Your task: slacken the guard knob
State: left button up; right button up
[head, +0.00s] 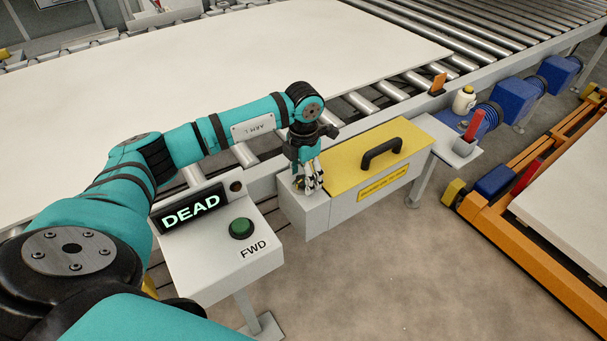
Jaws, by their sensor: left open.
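The yellow guard (362,153) with a black handle (382,152) covers a grey box beside the roller conveyor. My left gripper (311,186) points down over the grey left end of this box (308,212), just left of the yellow cover. Its fingers are open. A small dark and yellowish part, possibly the guard knob (298,183), shows at the fingertips. The fingers hide much of it, and I cannot tell whether they touch it. My right gripper is not in view.
A control box with a "DEAD" display (190,208) and a green FWD button (240,228) stands left of the guard. A large pale board (200,70) lies on the rollers. The floor in front is clear.

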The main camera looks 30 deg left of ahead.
pick_arm(q)
notch_tip(320, 180, up, 12)
dwell(0.5)
jog(key=shift+f, duration=0.1)
dwell(0.4)
